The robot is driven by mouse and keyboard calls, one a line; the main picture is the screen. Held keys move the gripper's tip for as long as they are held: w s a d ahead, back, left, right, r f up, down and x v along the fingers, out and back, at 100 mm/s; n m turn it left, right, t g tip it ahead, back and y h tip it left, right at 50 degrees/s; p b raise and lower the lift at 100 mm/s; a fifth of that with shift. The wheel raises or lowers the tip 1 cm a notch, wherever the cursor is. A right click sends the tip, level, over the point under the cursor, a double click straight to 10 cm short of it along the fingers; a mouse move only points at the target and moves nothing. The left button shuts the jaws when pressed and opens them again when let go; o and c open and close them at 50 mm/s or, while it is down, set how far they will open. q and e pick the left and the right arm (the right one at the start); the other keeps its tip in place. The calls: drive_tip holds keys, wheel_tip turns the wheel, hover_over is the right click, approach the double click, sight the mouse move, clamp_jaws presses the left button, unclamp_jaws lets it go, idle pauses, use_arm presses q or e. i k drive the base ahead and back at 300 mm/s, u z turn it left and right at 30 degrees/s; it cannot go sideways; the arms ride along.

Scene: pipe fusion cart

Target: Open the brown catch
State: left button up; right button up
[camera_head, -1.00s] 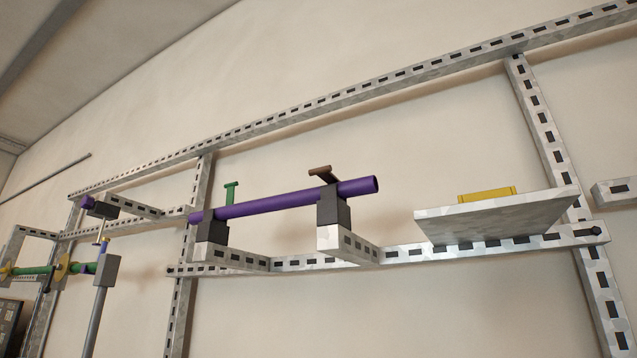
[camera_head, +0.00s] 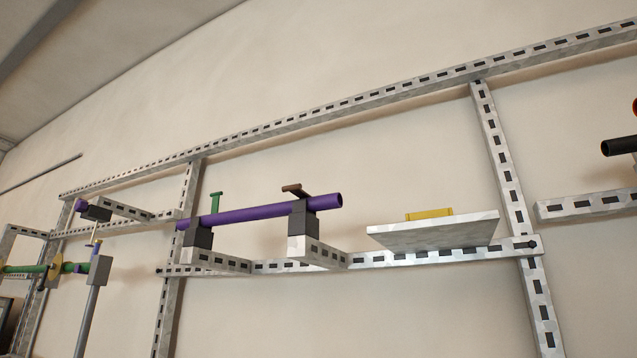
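The brown catch (camera_head: 296,190) is a small T-shaped lever on top of the right dark clamp block (camera_head: 302,220). It sits just above a purple pipe (camera_head: 255,212), which lies across two dark blocks on brackets. A green catch (camera_head: 216,202) stands upright at the left dark block (camera_head: 198,237). From this distance I cannot tell whether the brown catch is fastened. Neither of my grippers is in view.
A slotted metal frame (camera_head: 340,112) runs along the wall. A tilted-looking shelf (camera_head: 435,234) with a yellow block (camera_head: 429,214) is right of the clamps. A black pipe end (camera_head: 619,146) shows at the far right. Green piping (camera_head: 25,269) and a grey post (camera_head: 88,318) stand at left.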

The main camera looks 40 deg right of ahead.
sight(296, 190)
drive_tip(key=k, duration=0.95)
drive_tip(key=z, duration=1.55)
drive_tip(key=i, duration=0.5)
drive_tip(key=u, duration=0.1)
